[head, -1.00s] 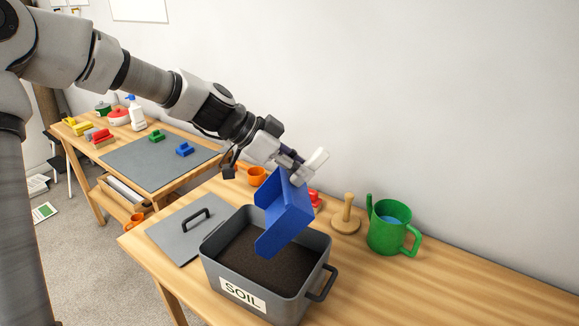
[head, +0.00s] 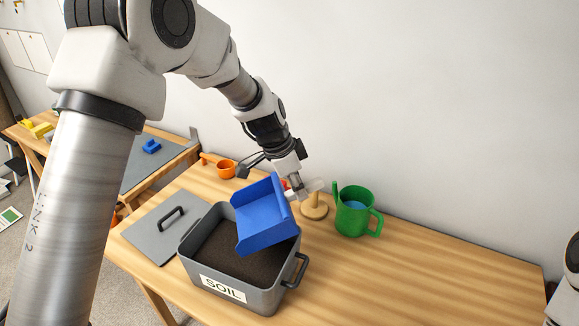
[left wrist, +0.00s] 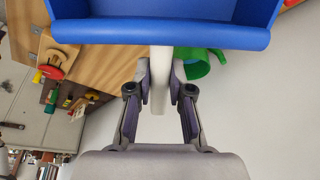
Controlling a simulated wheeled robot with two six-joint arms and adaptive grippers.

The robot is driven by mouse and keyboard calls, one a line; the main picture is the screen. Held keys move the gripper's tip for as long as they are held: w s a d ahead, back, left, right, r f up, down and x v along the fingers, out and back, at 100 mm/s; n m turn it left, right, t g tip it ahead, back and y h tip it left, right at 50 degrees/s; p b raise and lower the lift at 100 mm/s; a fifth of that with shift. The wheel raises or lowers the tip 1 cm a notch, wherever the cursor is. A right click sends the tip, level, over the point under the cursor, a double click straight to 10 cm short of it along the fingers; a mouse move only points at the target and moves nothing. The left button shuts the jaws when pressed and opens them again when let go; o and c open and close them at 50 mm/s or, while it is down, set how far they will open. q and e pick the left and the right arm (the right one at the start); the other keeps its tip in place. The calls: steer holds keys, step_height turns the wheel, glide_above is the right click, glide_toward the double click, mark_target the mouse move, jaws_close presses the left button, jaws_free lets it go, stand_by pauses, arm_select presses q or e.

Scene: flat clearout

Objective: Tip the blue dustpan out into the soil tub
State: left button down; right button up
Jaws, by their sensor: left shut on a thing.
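The blue dustpan (head: 262,216) is held over the right part of the soil tub (head: 206,283), its open side toward the lower left. I see nothing on the part of its tray that shows. My left gripper (head: 298,190) is shut on the dustpan's pale handle, at the upper right of the pan. In the left wrist view the handle stands between the two fingers (left wrist: 161,82), with the blue back wall of the dustpan (left wrist: 160,34) beyond them. The tub is grey, labelled SOIL and holds dark soil. The dustpan hides part of it.
The grey lid (head: 160,229) lies left of the tub. A green watering can (head: 355,212) and a wooden stand (head: 314,209) are behind it on the right. An orange cup (head: 226,169) is at the back. The table's right part is clear. Part of my right arm shows at the right edge.

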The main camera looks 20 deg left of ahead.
mark_target(314, 181)
arm_select(q)
steer(key=w+d+f+g+y+p, duration=0.1)
steer(key=d+f+p, duration=0.1)
steer(key=p, duration=0.1)
steer(key=shift+w+f+y, duration=0.1)
steer(key=shift+w+y, duration=0.1)
steer(key=shift+y, duration=0.1)
steer(key=shift+s+a+f, duration=0.1)
steer(key=shift+a+f, duration=0.1)
steer(key=shift+d+f+g+y+p, duration=0.15)
steer(key=shift+d+g+y+p, duration=0.15)
steer(key=shift+p, duration=0.65)
steer(key=p, duration=0.2)
steer(key=w+r+y+p, duration=0.1)
steer(key=p, duration=0.1)
steer(key=shift+d+r+g, duration=0.3)
steer(key=shift+d+g, duration=0.1)
steer(key=shift+s+f, duration=0.1)
arm_select(e)
step_height(314, 181, up, 11)
steer(key=shift+f, duration=0.2)
steer(key=shift+w, duration=0.1)
